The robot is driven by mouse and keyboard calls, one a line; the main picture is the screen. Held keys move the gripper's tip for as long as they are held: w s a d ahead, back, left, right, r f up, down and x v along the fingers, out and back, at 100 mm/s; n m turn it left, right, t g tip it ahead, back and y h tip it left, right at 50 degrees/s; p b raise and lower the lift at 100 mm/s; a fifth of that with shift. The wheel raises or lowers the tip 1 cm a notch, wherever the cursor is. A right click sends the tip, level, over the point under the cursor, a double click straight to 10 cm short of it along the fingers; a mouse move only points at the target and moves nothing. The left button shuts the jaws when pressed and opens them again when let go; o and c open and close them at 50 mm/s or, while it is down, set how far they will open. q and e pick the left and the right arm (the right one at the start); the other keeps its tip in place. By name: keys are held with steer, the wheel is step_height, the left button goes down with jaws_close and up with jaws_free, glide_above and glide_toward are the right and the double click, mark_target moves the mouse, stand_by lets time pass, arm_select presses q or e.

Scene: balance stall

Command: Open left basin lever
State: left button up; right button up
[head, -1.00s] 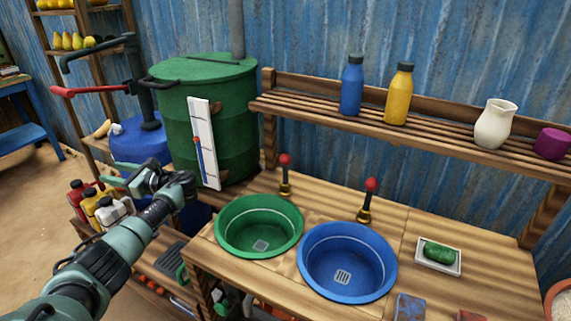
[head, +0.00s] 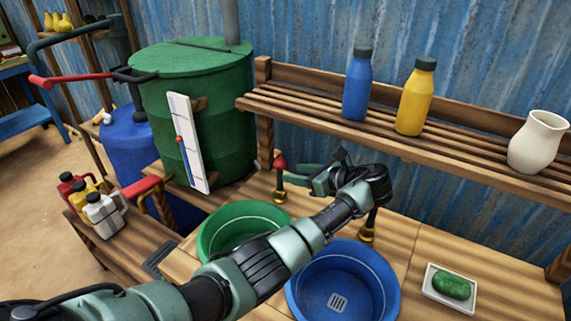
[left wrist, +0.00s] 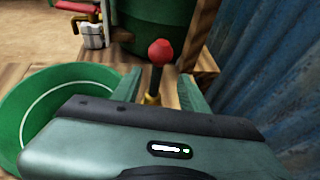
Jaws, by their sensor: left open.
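The left basin lever (head: 280,176) has a red knob on a dark stem and brass base, and stands upright behind the green basin (head: 213,231). My left gripper (head: 300,178) is open just right of the lever in the head view. In the left wrist view the lever (left wrist: 159,54) rises between the two spread fingers (left wrist: 158,88); whether they touch it I cannot tell. The green basin also shows at left there (left wrist: 22,112). The right basin lever (head: 369,225) stands behind the blue basin (head: 378,292), its top hidden by my gripper. My right gripper is not in view.
A slatted shelf (head: 300,112) above holds a blue bottle (head: 357,88), a yellow bottle (head: 415,100) and a white jug (head: 537,143). A green barrel (head: 222,120) stands behind left. A soap dish (head: 430,289) lies at right.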

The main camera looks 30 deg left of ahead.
mark_target(282, 171)
arm_select(q)
steer(key=x, duration=0.7)
steer(key=shift+a, duration=0.25)
steer(key=shift+r, duration=0.1)
jaws_close()
